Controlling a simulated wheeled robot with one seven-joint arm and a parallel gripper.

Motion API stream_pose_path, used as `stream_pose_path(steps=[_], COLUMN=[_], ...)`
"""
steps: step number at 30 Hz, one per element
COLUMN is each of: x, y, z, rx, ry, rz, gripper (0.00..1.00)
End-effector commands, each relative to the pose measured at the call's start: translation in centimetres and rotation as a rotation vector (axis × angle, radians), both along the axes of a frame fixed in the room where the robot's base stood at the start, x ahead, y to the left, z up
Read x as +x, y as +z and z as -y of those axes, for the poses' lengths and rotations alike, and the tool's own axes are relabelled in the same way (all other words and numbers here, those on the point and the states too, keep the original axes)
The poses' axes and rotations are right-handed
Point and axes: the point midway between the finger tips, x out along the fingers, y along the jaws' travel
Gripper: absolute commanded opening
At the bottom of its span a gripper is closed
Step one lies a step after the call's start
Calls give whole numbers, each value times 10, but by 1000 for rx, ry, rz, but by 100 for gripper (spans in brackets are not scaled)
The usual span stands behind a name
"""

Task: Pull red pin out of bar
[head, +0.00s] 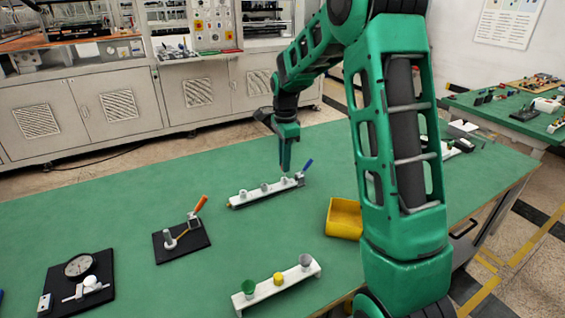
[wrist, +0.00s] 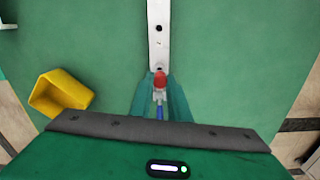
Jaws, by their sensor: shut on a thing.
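The red pin (wrist: 160,80) shows in the wrist view between my fingertips, over the near end of the white bar (wrist: 159,45). My gripper (wrist: 160,92) is shut on it. I cannot tell whether the pin still sits in the bar. In the head view my gripper (head: 286,170) points down at the right part of the white bar (head: 240,202), and the pin is hidden there. The bar carries small white upright pieces. A clamp with a blue handle (head: 307,165) stands at its right end; the blue also shows in the wrist view (wrist: 160,112).
A yellow bin (head: 343,217) stands to the right of the bar. A second white bar (head: 262,294) holds green, yellow and grey pieces in front. A black plate (head: 181,243) with an orange-handled clamp and a dial gauge (head: 78,265) stand left. Green table is clear between them.

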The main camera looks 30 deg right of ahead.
Motion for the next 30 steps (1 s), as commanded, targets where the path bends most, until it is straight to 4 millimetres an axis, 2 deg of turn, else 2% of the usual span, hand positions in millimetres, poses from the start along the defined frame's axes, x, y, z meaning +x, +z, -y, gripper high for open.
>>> stream_pose_path(steps=[21, 30], x=[0, 0], y=[33, 35], z=[0, 0], rx=[0, 0], ry=[0, 0], rz=[2, 0], gripper=[0, 0])
